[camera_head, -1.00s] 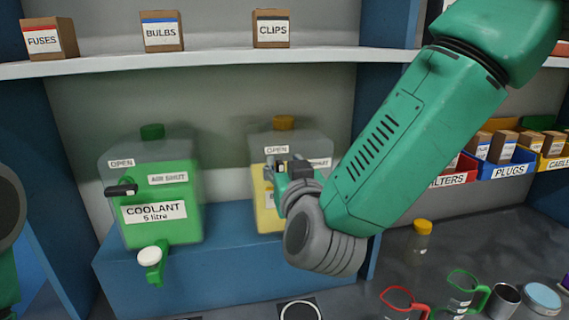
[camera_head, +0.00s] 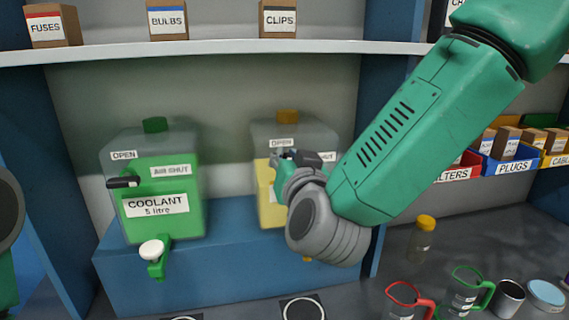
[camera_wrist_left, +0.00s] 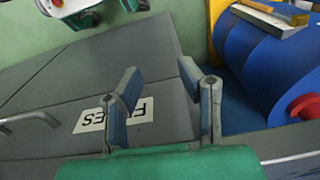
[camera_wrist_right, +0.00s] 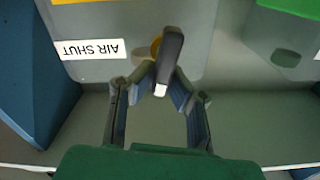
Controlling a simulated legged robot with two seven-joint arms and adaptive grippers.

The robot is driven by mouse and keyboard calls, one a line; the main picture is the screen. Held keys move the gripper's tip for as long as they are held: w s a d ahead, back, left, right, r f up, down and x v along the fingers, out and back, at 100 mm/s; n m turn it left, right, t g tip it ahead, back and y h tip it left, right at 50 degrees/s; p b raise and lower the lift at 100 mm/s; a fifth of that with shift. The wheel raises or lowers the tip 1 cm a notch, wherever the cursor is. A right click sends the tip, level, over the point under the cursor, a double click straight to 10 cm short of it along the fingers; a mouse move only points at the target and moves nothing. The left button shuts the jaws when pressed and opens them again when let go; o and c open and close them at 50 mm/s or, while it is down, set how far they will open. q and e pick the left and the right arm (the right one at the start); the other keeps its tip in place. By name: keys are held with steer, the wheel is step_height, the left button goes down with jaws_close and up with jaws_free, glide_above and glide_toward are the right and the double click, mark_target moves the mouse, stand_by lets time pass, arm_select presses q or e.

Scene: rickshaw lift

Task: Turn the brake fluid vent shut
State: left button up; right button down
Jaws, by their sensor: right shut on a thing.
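The brake fluid tank (camera_head: 268,208) stands on the blue shelf, with yellow fluid, a clear upper part and an orange cap (camera_head: 287,116). Its label is mostly hidden behind my right arm. My right gripper (camera_head: 282,160) is at the tank's upper front, between the OPEN label (camera_head: 283,143) and the SHUT label (camera_head: 327,156). In the right wrist view my right gripper (camera_wrist_right: 165,80) is shut on the black vent lever (camera_wrist_right: 170,55), beside the AIR SHUT label (camera_wrist_right: 90,49). My left gripper (camera_wrist_left: 160,80) is open and empty above grey panels.
The green coolant tank (camera_head: 150,190) with its own black lever (camera_head: 123,182) and tap stands to the left. Jugs (camera_head: 465,290), a small yellow-capped bottle (camera_head: 423,240) and tins stand at the lower right. Boxes line the shelf (camera_head: 220,48) above.

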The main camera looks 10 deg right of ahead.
steer(key=m+b, duration=0.1)
steer(key=f+m+b, duration=0.1)
steer(key=shift+s+d+f+m, duration=0.1)
steer(key=shift+d+m, duration=0.15)
steer(key=shift+m, duration=0.15)
steer(key=shift+d+f+m+b, duration=0.15)
steer(key=shift+f+m+b, duration=0.15)
steer(key=shift+m+b, duration=1.65)
steer(key=shift+d+f+m+b, duration=0.2)
steer(key=shift+f+m+b, duration=0.15)
steer(key=shift+m+b, duration=1.6)
steer(key=shift+d+f+m+b, duration=0.15)
steer(key=shift+f+m+b, duration=0.15)
steer(key=shift+m+b, duration=1.6)
steer(key=shift+m+p, duration=0.35)
steer(key=shift+m, duration=0.15)
steer(key=c, duration=1.6)
jaws_free()
steer(key=shift+r, duration=0.1)
steer(key=shift+o, duration=0.2)
steer(key=shift+r, duration=0.2)
